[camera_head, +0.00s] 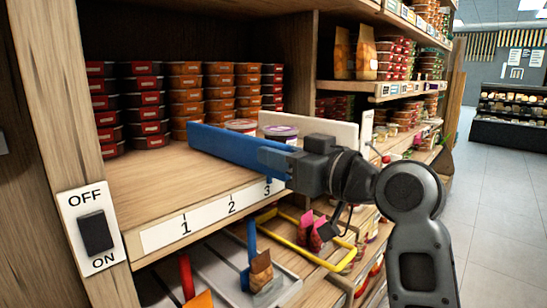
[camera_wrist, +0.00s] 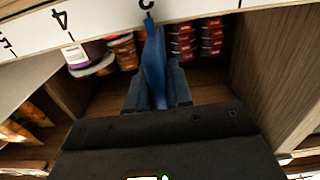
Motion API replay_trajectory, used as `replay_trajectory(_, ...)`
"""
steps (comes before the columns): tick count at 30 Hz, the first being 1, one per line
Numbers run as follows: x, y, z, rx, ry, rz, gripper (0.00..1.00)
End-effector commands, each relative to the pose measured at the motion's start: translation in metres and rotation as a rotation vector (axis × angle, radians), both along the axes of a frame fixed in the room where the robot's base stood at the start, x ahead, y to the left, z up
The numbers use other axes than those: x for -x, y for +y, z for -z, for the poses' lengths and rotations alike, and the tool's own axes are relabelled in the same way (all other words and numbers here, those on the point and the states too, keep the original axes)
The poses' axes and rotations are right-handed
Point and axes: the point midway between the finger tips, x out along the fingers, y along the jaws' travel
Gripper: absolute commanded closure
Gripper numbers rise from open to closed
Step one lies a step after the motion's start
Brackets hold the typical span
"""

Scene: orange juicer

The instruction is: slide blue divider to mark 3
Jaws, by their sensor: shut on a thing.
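The blue divider (camera_head: 235,147) stands upright on the wooden shelf, running from the back left to the shelf's front edge. My gripper (camera_head: 277,162) is shut on its front end. In the wrist view the blue divider (camera_wrist: 153,60) sits between the two fingers (camera_wrist: 157,92). Mark 3 (camera_head: 268,189) is on the white number strip, just below and left of the gripper. In the wrist view the partly cut-off mark 3 (camera_wrist: 148,4) lies right at the divider's end, so the two look roughly in line.
Marks 1 (camera_head: 185,226) and 2 (camera_head: 231,207) are further left on the strip. Stacked tubs (camera_head: 187,95) fill the shelf back. Round tubs (camera_head: 281,132) and a cream panel (camera_head: 325,131) stand right of the divider.

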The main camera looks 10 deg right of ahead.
Motion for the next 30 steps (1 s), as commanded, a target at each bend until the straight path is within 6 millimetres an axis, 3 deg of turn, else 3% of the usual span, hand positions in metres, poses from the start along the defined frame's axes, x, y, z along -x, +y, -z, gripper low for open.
replay_trajectory(3,0.000,0.000,0.000,0.000,0.001,0.000,1.00)
replay_trajectory(4,0.000,0.000,0.000,0.000,0.001,0.000,0.78)
replay_trajectory(10,0.000,0.000,0.000,0.000,0.000,0.000,0.60)
replay_trajectory(20,0.006,-0.005,0.001,0.001,-0.001,0.002,0.60)
replay_trajectory(30,0.049,-0.034,0.001,0.000,-0.001,0.004,0.60)
